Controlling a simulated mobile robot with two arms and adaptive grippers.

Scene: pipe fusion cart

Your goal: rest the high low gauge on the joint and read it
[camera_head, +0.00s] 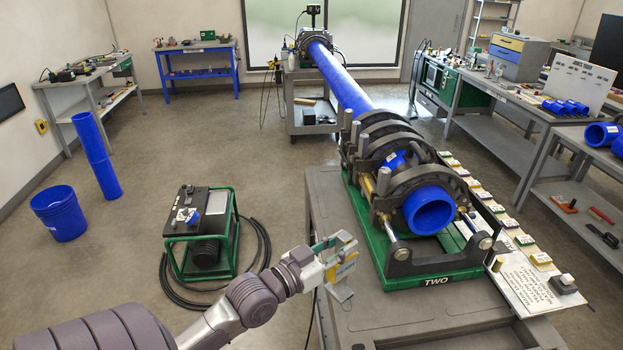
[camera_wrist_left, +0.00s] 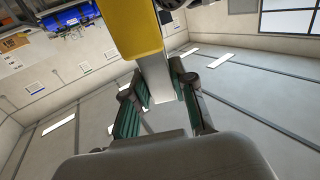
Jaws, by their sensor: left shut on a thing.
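My left gripper (camera_head: 334,250) is shut on the high low gauge (camera_head: 343,268), a yellow body with pale metal parts. The gauge is in the air near the left edge of the grey cart top, left of the fusion machine (camera_head: 430,268). In the left wrist view the gauge's yellow body (camera_wrist_left: 137,28) is at the top, and its metal stem runs down between the green finger pads (camera_wrist_left: 158,98). The blue pipe (camera_head: 398,159) lies in the machine's dark ring clamps; these partly hide it, and I cannot make out the joint line. My right gripper is not in view.
The grey cart top (camera_head: 375,318) is clear at the front. A board with several small labelled blocks (camera_head: 535,278) lies along the machine's right side. A green-framed unit (camera_head: 200,235) with a coiled black hose stands on the floor at left, near a blue bucket (camera_head: 60,212).

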